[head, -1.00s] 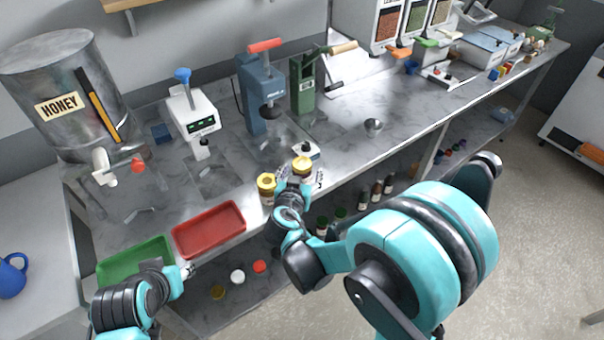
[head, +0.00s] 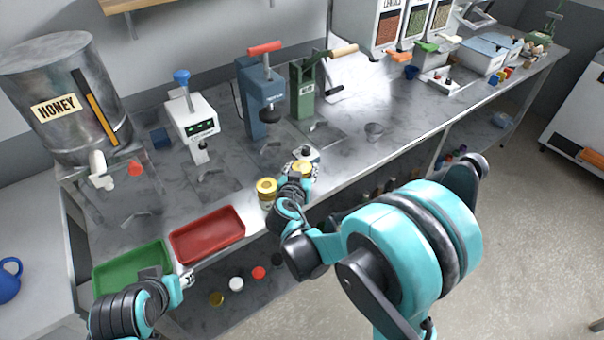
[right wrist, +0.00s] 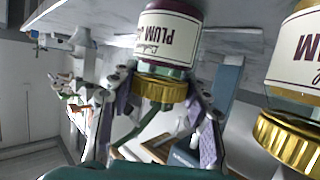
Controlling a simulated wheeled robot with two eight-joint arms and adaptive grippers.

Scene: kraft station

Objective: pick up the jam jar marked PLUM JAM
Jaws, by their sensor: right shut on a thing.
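The jam jar marked PLUM JAM (right wrist: 168,35) has a dark plum band, a cream label and a gold lid, and shows upside down in the right wrist view. In the head view only its yellow lid (head: 302,167) shows well, at the counter's front edge. My right gripper (head: 297,172) is shut on this jar; in the right wrist view its fingers (right wrist: 160,100) lie on both sides of the lid and neck. Whether the jar touches the counter is unclear. My left gripper (head: 188,279) is beside the green tray, its jaws too small to read.
A second gold-lidded jar (head: 266,194) stands close left of the held one; its cut-off label (right wrist: 300,50) ends in "UM". The red tray (head: 207,235) and green tray (head: 133,266) lie further left.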

